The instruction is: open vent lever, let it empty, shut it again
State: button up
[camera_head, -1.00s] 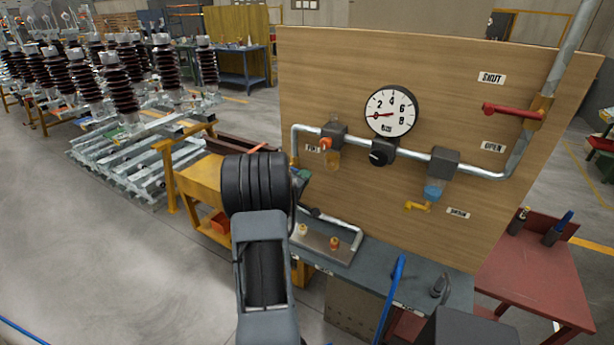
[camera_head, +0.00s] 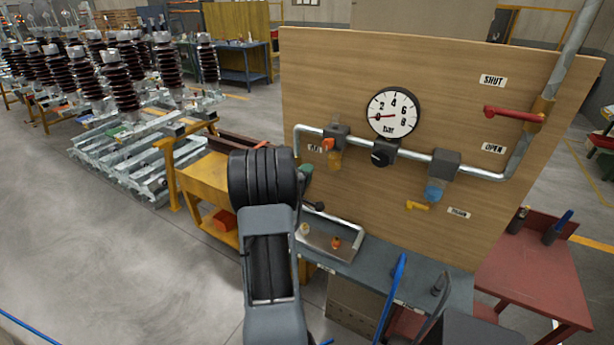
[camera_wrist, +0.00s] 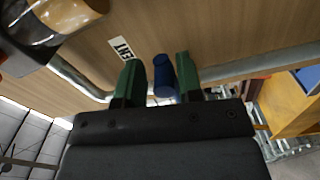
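A blue rounded handle (camera_wrist: 164,76), perhaps the vent lever, stands between the two green fingers of my gripper (camera_wrist: 158,78) in the wrist view. The fingers are spread on either side of it, close to the right one; contact is unclear. My gripper (camera_head: 306,173) is at the panel's left edge in the head view, mostly behind my wrist, which hides the blue handle there. The gauge (camera_head: 393,113) on the wooden panel (camera_head: 350,60) has its red needle pointing left, near the low end. A red lever (camera_head: 514,113) lies level between the SHUT and OPEN labels.
A filter bowl with a yellow lever (camera_head: 417,206) hangs right of the gauge. Another bowl (camera_head: 335,160) hangs left of it, near my gripper. A metal tray (camera_head: 345,250) lies on the grey bench below. A red table (camera_head: 525,275) stands at right. Open floor lies at left.

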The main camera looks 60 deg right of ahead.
jog(key=shift+o, duration=1.1)
jog(key=shift+f, duration=0.1)
jog(key=shift+a, duration=0.1)
jog(key=shift+w+a, duration=0.1)
jog(key=shift+a, duration=0.25)
jog(key=w+a+b, duration=0.1)
jog(key=a+b, duration=0.1)
jog(key=a, duration=1.1)
jog(key=shift+b, duration=0.4)
